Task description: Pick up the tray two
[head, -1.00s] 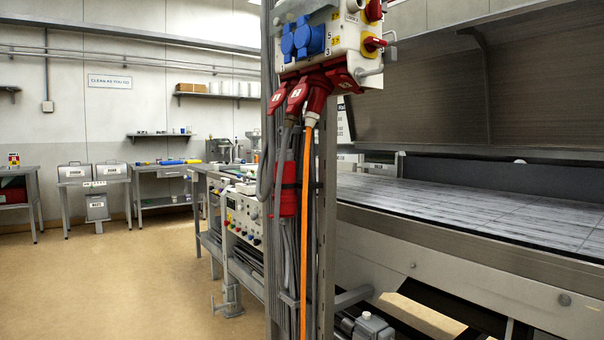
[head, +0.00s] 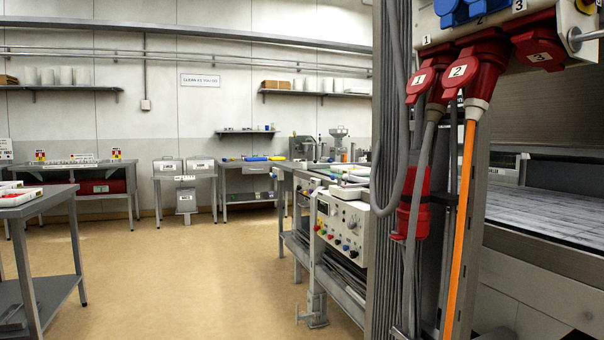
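A white tray (head: 14,199) with red contents sits on a grey metal table (head: 45,192) at the left edge, partly cut off. Pale tray-like items (head: 352,178) lie on the bench above the control panel, partly hidden by the post. I cannot read which of these is tray two. Neither of my grippers shows in the head view.
A post with thick cables and red plugs (head: 475,70) stands close at the right, beside a large machine bed (head: 560,215). A control panel (head: 342,225) with knobs is left of it. The tan floor (head: 190,280) is open between the left table and the bench.

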